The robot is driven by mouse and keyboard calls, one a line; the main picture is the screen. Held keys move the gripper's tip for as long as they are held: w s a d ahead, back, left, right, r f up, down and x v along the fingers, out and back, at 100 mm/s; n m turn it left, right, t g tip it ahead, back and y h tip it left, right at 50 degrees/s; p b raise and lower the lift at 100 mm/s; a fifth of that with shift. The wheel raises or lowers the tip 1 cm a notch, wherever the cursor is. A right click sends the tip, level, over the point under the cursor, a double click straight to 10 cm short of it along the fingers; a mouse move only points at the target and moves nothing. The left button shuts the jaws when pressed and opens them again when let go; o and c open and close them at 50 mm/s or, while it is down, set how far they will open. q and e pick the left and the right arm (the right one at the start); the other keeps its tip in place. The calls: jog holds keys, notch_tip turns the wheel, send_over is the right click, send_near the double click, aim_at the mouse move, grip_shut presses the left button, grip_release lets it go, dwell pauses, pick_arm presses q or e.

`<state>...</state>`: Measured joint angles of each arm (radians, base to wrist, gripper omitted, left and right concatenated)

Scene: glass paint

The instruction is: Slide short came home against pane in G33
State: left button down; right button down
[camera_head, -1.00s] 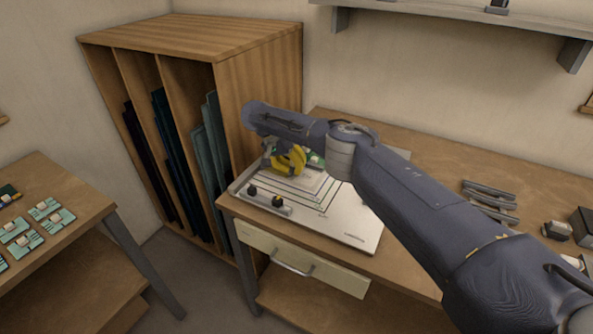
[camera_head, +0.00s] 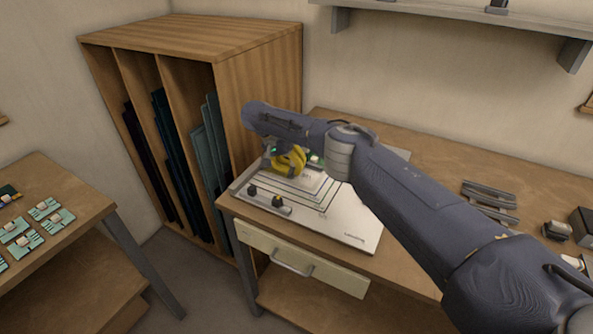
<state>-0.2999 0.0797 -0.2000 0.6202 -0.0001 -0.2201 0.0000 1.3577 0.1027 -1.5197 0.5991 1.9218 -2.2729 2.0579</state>
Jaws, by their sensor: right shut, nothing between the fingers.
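The white work board (camera_head: 352,222) lies on the bench, with dark stepped lines on its face and a pale bar with two dark knobs (camera_head: 264,198) near its front left edge. My right gripper (camera_head: 288,170), with yellow fingers, is shut and points down over the board's left part. A small patch of green (camera_head: 316,158), possibly part of the pane, shows just right of the fingers. The short came cannot be made out; my gripper and forearm hide much of the board there. My left gripper is not in view.
A wooden rack (camera_head: 255,75) with dark and teal sheets stands close behind and left of the board. Grey strips (camera_head: 490,200) and small dark blocks (camera_head: 556,231) lie on the bench at right. A side table (camera_head: 85,205) holds several small teal pieces.

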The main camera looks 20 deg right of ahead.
aim_at(298, 179)
jog(key=shift+s+f+g, duration=0.15)
jog(key=shift+s+f, duration=0.2)
jog(key=shift+f, duration=0.4)
jog(key=shift+s+f+g, duration=0.15)
jog(key=shift+s+f, duration=0.15)
jog(key=shift+f, duration=0.4)
jog(key=c, duration=1.6)
grip_release()
jog(key=shift+o, duration=0.2)
jog(key=shift+w+r, duration=0.15)
jog(key=shift+r, duration=0.45)
jog(key=shift+o, duration=1.2)
jog(key=shift+r, duration=0.6)
jog(key=shift+w+a+r, duration=0.1)
jog(key=shift+r, duration=1.35)
jog(key=shift+w+r, duration=0.1)
jog(key=shift+r, duration=0.7)
